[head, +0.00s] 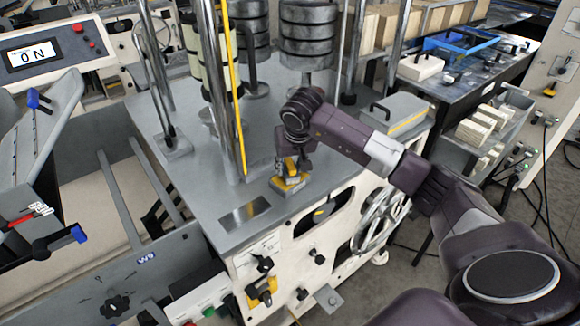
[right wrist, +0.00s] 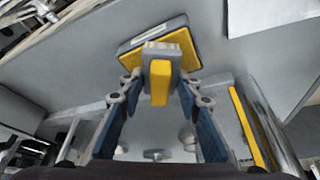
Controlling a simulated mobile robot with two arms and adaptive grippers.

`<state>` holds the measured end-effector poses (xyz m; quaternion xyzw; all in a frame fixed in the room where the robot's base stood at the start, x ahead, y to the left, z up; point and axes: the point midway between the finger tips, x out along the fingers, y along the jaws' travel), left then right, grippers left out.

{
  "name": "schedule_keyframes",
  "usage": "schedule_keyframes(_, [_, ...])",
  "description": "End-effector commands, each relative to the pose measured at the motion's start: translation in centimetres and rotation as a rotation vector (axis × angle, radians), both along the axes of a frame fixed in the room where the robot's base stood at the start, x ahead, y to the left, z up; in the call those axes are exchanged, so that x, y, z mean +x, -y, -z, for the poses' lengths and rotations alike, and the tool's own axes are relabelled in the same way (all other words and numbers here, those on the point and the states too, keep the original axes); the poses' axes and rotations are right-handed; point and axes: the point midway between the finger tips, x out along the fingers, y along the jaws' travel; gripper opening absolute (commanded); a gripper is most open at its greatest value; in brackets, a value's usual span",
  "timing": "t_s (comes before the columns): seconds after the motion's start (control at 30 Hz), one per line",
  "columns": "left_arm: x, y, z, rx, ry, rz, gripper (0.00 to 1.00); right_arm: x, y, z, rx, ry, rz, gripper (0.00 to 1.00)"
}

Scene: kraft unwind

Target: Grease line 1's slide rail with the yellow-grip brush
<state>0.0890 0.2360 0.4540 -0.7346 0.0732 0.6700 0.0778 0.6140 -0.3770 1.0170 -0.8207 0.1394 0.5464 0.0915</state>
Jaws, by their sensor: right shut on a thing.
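My right gripper (head: 289,164) reaches down to the grey machine top near its front edge, shut on the yellow-grip brush (head: 291,168). In the right wrist view the brush's yellow grip (right wrist: 160,82) sits between the blue-padded fingers (right wrist: 159,90). Beyond it is a flat grey and yellow block (right wrist: 130,55), which also shows under the gripper in the head view (head: 290,184); I cannot tell whether it is part of the brush or a holder. Bristles are not visible. A tall steel post with a yellow strip (head: 234,90) stands left of the gripper; I cannot tell which part is the slide rail.
Dark stacked rolls (head: 308,35) stand behind the gripper. A grey and yellow box with a handle (head: 395,115) is to its right, and a spoked handwheel (head: 380,222) is on the machine's front. A bare metal plate (head: 244,212) lies left of the brush.

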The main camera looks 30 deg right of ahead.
Motion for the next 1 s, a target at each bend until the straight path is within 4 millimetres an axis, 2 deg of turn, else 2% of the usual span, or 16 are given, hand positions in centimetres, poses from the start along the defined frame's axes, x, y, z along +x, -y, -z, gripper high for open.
schedule_keyframes(0.47, [0.0, 0.0, 0.0, 0.000, 0.000, 0.001, 0.40, -0.2, -0.1, 0.3, 0.001, -0.008, -0.001, 0.12])
schedule_keyframes(1.0, [0.0, 0.0, -2.5, 0.000, 0.000, 0.002, 0.40, -0.1, -0.1, -4.0, 0.001, -0.003, -0.001, 0.12])
